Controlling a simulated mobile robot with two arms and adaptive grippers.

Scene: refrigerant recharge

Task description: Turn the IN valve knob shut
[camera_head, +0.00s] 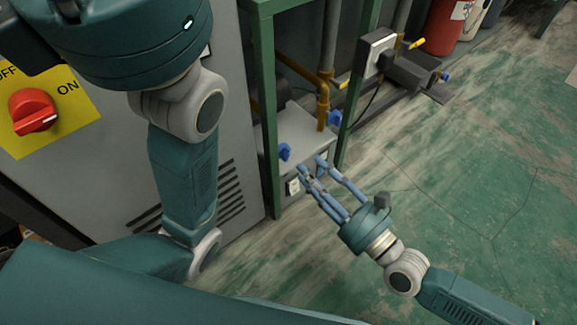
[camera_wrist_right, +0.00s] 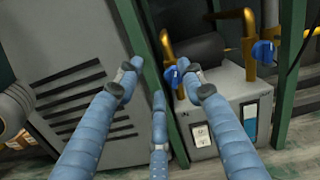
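Two blue valve knobs show on the small grey unit: a left one (camera_head: 284,152) and a right one (camera_head: 335,118). In the right wrist view the left knob (camera_wrist_right: 171,77) is just behind the right fingertip, and the other knob (camera_wrist_right: 263,51) is farther right. My right gripper (camera_head: 311,170) is open and empty, its blue fingers spread toward the unit's front, close to the left knob. Whether a finger touches it is unclear. My left arm crosses the left side of the head view; its gripper is out of view.
Green frame posts (camera_head: 268,110) stand around the grey unit (camera_head: 300,130), with yellow pipes (camera_head: 323,95) above it. A grey cabinet (camera_head: 110,170) with a red ON/OFF switch (camera_head: 33,112) is on the left. A red cylinder (camera_head: 446,25) stands at the back. The green floor (camera_head: 490,190) is clear on the right.

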